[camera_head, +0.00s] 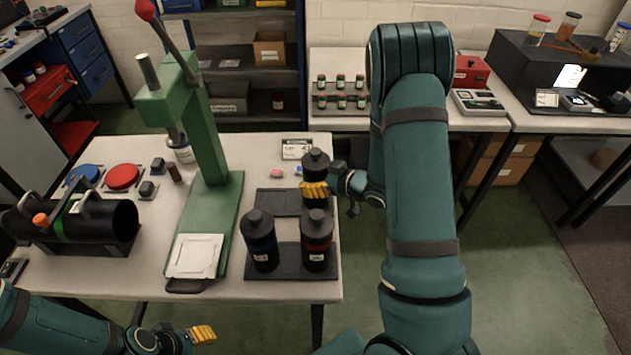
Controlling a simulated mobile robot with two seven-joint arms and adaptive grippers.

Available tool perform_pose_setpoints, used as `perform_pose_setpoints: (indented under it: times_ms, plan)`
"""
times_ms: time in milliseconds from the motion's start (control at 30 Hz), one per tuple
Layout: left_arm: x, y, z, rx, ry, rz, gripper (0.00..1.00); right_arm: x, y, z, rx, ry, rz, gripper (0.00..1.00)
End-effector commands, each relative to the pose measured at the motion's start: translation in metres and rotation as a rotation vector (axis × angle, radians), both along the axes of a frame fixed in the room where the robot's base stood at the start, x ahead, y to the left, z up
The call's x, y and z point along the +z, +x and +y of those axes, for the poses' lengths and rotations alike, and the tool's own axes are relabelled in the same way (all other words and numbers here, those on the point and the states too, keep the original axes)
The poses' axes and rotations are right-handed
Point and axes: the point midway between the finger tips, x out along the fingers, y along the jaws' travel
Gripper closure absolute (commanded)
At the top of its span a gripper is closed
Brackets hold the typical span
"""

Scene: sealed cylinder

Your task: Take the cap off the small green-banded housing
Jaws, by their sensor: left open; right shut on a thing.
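Three small black capped housings stand at the table's right side. The front left housing (261,243) has a bluish band, and the front right housing (316,243) has a red band. The rear housing (316,164) is upright with its black cap on top. My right gripper (315,190) reaches in from the right, its yellow fingers shut on the rear housing. The fingers hide its middle, so I cannot see its band colour. My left gripper (202,334) is open and empty, low in front of the table's front edge.
A green press (212,140) with a white plate (195,256) stands left of the housings. A large black cylinder (108,222) with a green band lies in a cradle at far left. Red (122,177) and blue discs sit behind it. Dark trays (277,203) lie under the housings.

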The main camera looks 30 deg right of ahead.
Motion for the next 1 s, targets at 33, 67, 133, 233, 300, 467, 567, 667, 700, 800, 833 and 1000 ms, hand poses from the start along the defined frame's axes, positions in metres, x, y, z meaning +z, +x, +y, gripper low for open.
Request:
perform_pose_setpoints:
  times_ms: [33,67,133,233,300,467,567,667,700,800,833,1000]
  plan:
    - [0.002,0.000,0.000,0.000,0.000,-0.001,0.53,0.007,0.001,0.000,-0.001,0.001,-0.006,0.74]
    - [0.003,0.001,0.000,0.001,0.000,-0.002,0.53,0.010,0.001,0.000,-0.001,0.001,-0.006,0.74]
    - [0.006,0.001,0.000,0.002,0.000,-0.003,0.53,0.021,0.001,0.000,-0.001,0.002,-0.008,0.74]
    - [0.011,0.003,0.000,0.005,0.002,-0.007,0.53,0.039,0.001,0.000,-0.001,0.002,-0.009,0.74]
    - [0.014,0.004,0.001,0.007,0.002,-0.009,0.53,0.052,0.001,0.000,-0.001,0.001,-0.009,0.74]
    - [0.021,0.006,0.001,0.011,0.003,-0.014,0.53,0.079,0.001,0.000,-0.001,0.002,-0.009,0.74]
    - [0.024,0.008,0.001,0.013,0.004,-0.016,0.53,0.090,0.001,0.000,0.000,0.003,-0.007,0.74]
    - [0.025,0.008,0.001,0.013,0.004,-0.018,0.53,0.096,0.001,0.000,0.000,0.002,-0.005,0.74]
    - [0.025,0.008,0.001,0.015,0.004,-0.019,0.53,0.098,0.001,0.000,0.000,0.002,-0.006,0.74]
    - [0.026,0.009,0.001,0.015,0.004,-0.020,0.53,0.099,0.001,0.000,0.000,0.003,-0.004,0.74]
    - [0.025,0.009,0.001,0.015,0.004,-0.020,0.53,0.099,0.001,0.000,0.001,0.003,-0.004,0.74]
    - [0.025,0.009,0.002,0.015,0.004,-0.020,0.53,0.099,0.001,0.000,0.001,0.003,-0.004,0.74]
